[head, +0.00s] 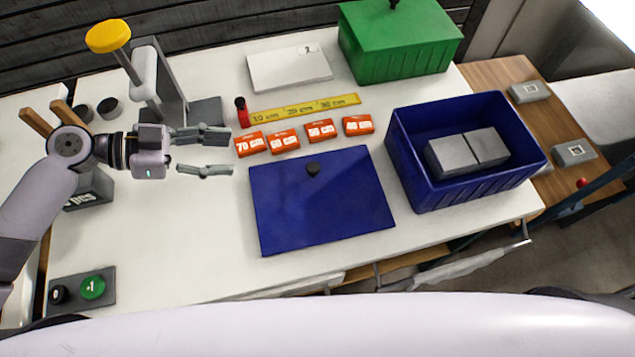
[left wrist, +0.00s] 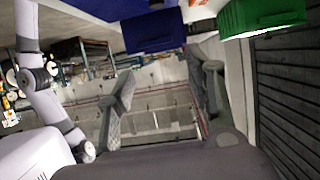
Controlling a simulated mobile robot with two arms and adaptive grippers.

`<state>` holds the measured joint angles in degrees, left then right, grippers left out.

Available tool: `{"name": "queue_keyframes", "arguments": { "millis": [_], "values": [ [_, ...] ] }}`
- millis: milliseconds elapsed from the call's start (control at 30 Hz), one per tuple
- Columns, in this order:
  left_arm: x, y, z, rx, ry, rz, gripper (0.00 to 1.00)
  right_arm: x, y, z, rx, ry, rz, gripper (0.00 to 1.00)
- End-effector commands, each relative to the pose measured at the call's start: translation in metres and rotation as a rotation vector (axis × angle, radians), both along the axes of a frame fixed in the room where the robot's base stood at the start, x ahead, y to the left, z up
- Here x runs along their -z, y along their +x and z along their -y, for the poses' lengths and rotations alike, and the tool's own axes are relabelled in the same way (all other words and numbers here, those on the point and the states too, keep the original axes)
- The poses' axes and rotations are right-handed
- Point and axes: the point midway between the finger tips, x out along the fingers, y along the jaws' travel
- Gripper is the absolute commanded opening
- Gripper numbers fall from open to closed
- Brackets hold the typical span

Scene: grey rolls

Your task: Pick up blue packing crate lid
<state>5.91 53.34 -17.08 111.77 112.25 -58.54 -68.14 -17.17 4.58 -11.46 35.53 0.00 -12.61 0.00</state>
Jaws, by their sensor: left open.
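In that view, a blue box shape (left wrist: 153,32) is at the top. My right gripper is not in view.
Several orange number cards (head: 283,142) and a yellow ruler (head: 305,107) lie behind the lid. A green crate (head: 405,45) stands at the back right. A grey post with a yellow top (head: 109,36) stands at the left. The table's front left is mostly clear.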

Motion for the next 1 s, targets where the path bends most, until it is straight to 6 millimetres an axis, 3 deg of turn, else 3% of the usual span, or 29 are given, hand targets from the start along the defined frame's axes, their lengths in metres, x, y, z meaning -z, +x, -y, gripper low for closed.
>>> {"name": "queue_keyframes", "arguments": {
  "millis": [100,467,667,1000],
  "values": [
    [0.022,-0.001,0.0,0.001,0.0,-0.001,0.48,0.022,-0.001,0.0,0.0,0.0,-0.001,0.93],
    [0.062,-0.001,0.0,0.0,0.0,0.0,0.48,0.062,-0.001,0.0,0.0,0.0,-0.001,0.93],
    [0.065,0.002,0.017,0.002,-0.003,0.0,0.48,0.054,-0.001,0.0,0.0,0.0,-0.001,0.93],
    [0.091,0.014,0.084,0.001,-0.003,-0.001,0.48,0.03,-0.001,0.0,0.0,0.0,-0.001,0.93]
  ]
}}
